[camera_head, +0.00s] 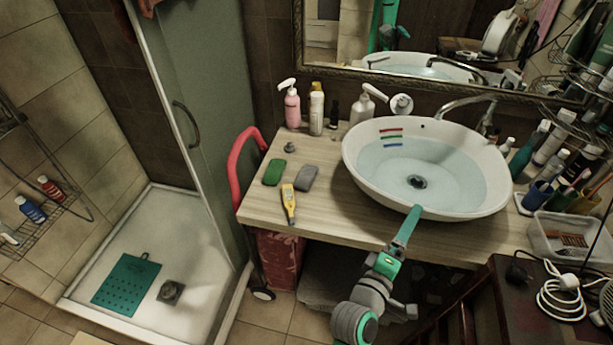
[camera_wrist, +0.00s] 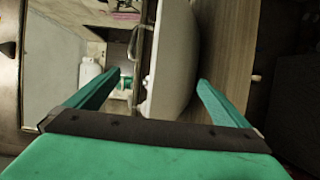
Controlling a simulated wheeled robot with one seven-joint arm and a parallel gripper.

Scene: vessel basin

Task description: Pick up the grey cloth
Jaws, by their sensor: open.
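The grey cloth (camera_head: 307,178) appears as a small, flat grey piece on the wooden counter, left of the basin. A similar green piece (camera_head: 274,172) lies just to its left, and a yellow stick-like item (camera_head: 289,203) lies in front of them. My gripper (camera_head: 416,212) is at the basin's front rim, to the right of and nearer than the grey cloth. The wrist view shows my gripper (camera_wrist: 160,77) open, its two green fingers wide apart with nothing held between them. I cannot make out the grey cloth in the wrist view.
The white basin (camera_head: 362,182) holds water and takes up the counter's middle. Bottles, including a pink pump bottle (camera_head: 292,105), stand at the back. The wooden counter (camera_head: 330,208) is clear between cloth and basin. A clear plastic box (camera_head: 545,238) sits at right.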

